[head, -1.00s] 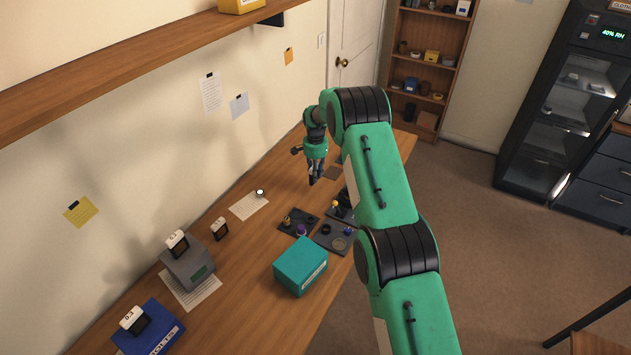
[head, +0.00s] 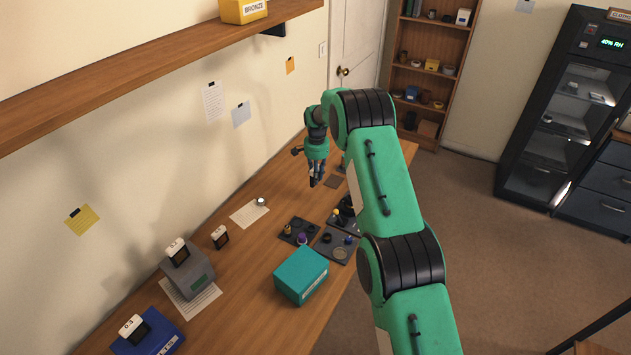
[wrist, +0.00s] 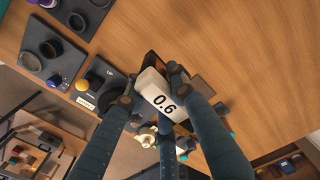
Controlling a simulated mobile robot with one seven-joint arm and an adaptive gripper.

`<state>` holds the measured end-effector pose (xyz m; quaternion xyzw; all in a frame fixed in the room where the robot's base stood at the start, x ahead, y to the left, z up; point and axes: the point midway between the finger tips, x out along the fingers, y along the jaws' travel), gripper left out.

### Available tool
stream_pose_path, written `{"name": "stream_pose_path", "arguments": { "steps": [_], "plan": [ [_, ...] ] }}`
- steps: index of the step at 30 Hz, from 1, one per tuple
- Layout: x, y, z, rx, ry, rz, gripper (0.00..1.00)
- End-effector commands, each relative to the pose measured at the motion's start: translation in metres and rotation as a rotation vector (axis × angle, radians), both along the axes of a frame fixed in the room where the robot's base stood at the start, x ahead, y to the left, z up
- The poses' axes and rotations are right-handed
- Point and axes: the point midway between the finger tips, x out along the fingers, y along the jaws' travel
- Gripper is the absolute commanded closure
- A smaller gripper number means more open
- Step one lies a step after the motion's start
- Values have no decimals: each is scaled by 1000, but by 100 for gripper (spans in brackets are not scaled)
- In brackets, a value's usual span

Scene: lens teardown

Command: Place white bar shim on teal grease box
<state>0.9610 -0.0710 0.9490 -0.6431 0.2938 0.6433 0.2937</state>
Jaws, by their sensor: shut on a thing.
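My gripper (head: 315,181) is above the far part of the bench, pointing down. In the wrist view its fingers (wrist: 150,92) are shut on a white bar shim (wrist: 158,96) marked 0.6, with a dark part beside it. The shim is held up off the bench; the fingers cover parts of it. The teal grease box (head: 301,276) stands on the bench nearer to me, with a flat, bare top and a white label on its front side. My gripper is well apart from it.
Dark trays (head: 335,243) with small parts lie between my gripper and the teal box. A grey box (head: 188,275) and a blue box (head: 150,340), each topped by a white-and-black piece, stand left. A similar piece (head: 220,237) stands on the bench. A shelf (head: 150,65) overhangs the left.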

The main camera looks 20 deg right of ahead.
Motion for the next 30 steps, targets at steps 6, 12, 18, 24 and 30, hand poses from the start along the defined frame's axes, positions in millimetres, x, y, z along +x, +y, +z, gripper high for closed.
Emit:
{"name": "stream_pose_path", "arguments": {
  "steps": [6, 12, 18, 24, 30],
  "plan": [
    [-3, 3, 3, 1, -1, 1, 100],
    [-16, 11, 9, 0, -1, 4, 100],
    [-39, 27, 19, 1, -2, 9, 100],
    [-70, 42, 29, 1, -2, 15, 100],
    [-103, 58, 39, 3, -2, 20, 100]
  ]
}}
